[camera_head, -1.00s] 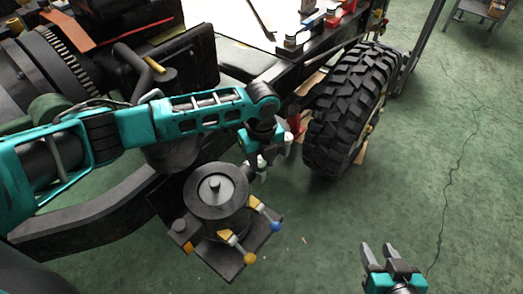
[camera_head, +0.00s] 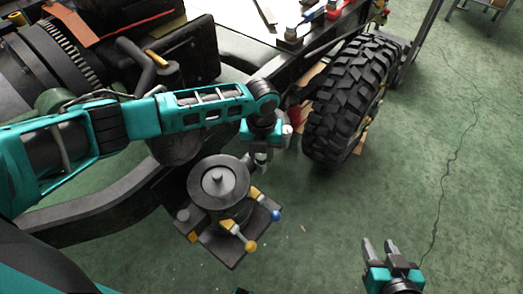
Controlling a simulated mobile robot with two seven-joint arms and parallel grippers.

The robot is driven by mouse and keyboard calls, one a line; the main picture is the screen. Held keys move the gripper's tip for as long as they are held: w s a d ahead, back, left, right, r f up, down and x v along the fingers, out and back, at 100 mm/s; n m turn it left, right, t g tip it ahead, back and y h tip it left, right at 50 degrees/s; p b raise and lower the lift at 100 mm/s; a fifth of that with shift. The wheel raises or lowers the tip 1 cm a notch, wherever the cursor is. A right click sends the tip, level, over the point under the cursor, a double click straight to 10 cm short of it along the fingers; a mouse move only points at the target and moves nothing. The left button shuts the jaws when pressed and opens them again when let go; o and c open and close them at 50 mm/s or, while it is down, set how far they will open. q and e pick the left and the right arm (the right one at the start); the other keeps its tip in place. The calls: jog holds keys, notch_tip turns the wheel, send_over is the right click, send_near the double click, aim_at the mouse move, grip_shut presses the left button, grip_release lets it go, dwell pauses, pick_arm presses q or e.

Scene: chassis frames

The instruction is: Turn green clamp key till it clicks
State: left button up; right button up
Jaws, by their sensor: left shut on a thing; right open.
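A dark round clamp unit (camera_head: 218,181) on a square plate stands low at the centre. One key with a yellow ball end (camera_head: 250,246) and one with a blue ball end (camera_head: 277,215) stick out from its near side. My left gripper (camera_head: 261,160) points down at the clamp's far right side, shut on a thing. The fingers and wrist hide what they hold; it sits where the green clamp key could be, but I see no green end. My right gripper (camera_head: 381,248) is open and empty above the floor at lower right.
A large black tyre (camera_head: 350,95) stands right of my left gripper. A dark chassis beam (camera_head: 90,212) curves in from the left to the clamp. A white-topped surface with small parts (camera_head: 291,36) lies behind. The green floor (camera_head: 460,180) at right is clear.

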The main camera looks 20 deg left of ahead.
aim_at(261, 157)
dwell(0.3)
pick_arm(q)
jog(key=o, duration=1)
jog(key=shift+o, duration=0.2)
notch_tip(261, 157, up, 13)
jog(key=p, duration=0.2)
jog(key=shift+s, duration=0.1)
